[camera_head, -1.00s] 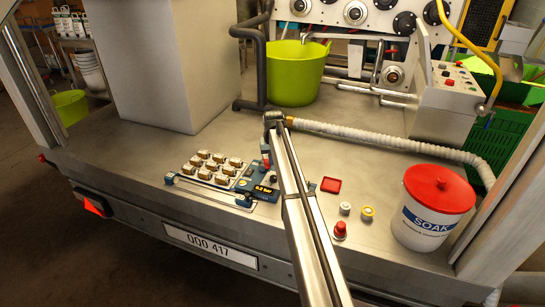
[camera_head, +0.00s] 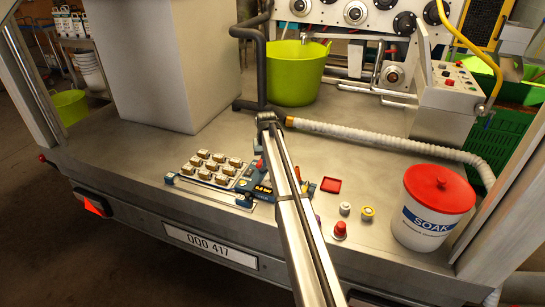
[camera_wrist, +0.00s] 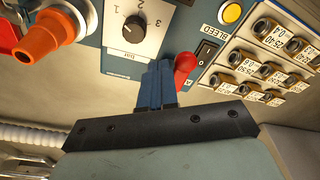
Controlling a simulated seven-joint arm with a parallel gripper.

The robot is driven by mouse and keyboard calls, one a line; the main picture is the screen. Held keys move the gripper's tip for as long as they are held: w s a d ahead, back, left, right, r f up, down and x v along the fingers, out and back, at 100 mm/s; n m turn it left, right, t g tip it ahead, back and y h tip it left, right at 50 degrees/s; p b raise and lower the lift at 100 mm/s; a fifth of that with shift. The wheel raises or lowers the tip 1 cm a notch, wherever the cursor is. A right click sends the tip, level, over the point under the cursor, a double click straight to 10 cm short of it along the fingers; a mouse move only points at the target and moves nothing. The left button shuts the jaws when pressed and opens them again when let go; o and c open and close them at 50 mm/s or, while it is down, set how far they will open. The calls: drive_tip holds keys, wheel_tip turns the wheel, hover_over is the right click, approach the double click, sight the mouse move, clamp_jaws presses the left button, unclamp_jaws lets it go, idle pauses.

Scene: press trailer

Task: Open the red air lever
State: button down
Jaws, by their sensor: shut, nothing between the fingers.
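The red air lever (camera_wrist: 184,67) shows in the wrist view as a rounded red handle on the blue-grey control box. It also shows as a small red piece just left of my arm in the head view (camera_head: 260,163). My gripper (camera_wrist: 157,66) has its two blue fingers shut together and empty, with the tips immediately left of the lever in the wrist view. I cannot tell whether they touch it.
The SOAK bucket (camera_head: 437,205) stands at the right.

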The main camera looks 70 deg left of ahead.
drive_tip(key=shift+s+a, duration=0.15)
drive_tip(key=shift+s, duration=0.05)
drive_tip(key=shift+w, duration=0.1)
drive_tip(key=shift+w+d, duration=0.25)
drive_tip(key=shift+d, duration=0.05)
wheel_tip(320, 180, up, 10)
idle(1.1)
drive_tip(key=shift+w+d, duration=0.1)
